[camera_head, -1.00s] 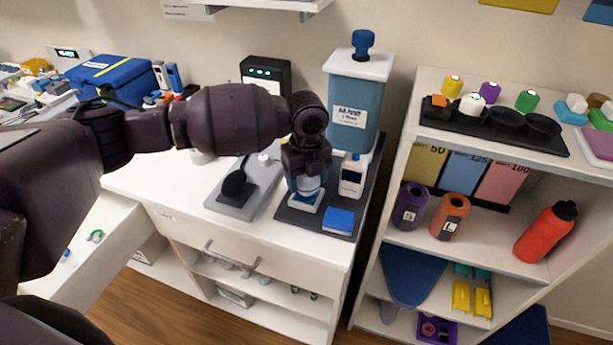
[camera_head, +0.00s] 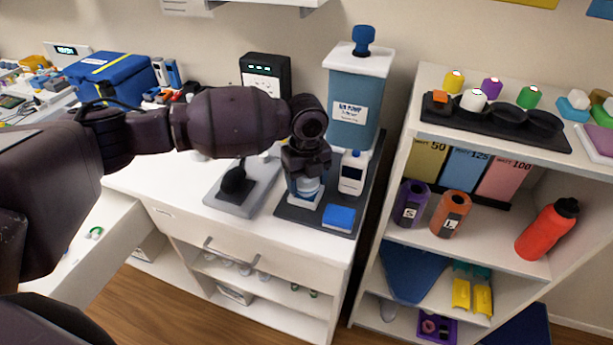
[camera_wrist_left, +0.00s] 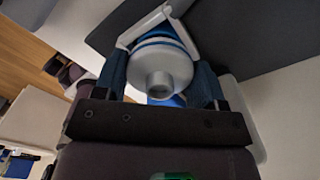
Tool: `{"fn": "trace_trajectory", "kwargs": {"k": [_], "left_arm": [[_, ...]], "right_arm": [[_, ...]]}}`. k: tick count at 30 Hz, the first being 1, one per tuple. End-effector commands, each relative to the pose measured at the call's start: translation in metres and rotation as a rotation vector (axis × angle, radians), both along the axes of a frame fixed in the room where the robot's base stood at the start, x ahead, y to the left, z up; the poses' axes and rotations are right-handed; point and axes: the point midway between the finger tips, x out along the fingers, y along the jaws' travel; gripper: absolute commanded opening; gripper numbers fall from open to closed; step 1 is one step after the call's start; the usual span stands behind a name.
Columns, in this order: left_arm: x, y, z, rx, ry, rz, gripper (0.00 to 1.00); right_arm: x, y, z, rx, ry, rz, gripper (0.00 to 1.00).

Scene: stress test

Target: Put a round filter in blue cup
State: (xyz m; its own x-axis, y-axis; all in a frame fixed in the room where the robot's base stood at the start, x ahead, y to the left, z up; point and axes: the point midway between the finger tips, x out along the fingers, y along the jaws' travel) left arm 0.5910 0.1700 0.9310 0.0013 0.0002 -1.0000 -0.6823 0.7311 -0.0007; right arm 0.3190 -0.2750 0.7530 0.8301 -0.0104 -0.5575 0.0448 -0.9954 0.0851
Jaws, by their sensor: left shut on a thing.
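My left gripper (camera_head: 306,178) is over the dark mat on the counter, shut on a white round piece with a blue band (camera_head: 308,187). In the left wrist view my left gripper (camera_wrist_left: 160,78) has its two blue fingers on either side of this white piece (camera_wrist_left: 160,64), and its short round neck faces the camera. The piece is at a white stand on the mat; I cannot tell whether it touches it. I cannot pick out a round filter or a blue cup with certainty. My right gripper is not in view.
A blue block (camera_head: 339,217) lies at the mat's (camera_head: 290,213) front edge. A white bottle (camera_head: 352,172) and a tall blue dispenser (camera_head: 354,105) stand close behind. A grey plate with a black round piece (camera_head: 236,183) is left. A shelf unit (camera_head: 420,128) stands right.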

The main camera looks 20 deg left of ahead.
Motion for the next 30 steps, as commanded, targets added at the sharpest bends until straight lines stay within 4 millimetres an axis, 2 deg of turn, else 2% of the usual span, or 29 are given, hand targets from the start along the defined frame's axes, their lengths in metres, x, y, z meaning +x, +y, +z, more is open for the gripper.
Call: {"fn": "trace_trajectory", "kwargs": {"k": [17,30], "left_arm": [[0.000,0.000,-0.012,-0.001,0.001,0.000,0.42],[0.000,0.000,-0.012,0.000,0.000,0.000,0.42]], "right_arm": [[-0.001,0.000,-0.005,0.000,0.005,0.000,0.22],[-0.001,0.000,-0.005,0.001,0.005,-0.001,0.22]]}}
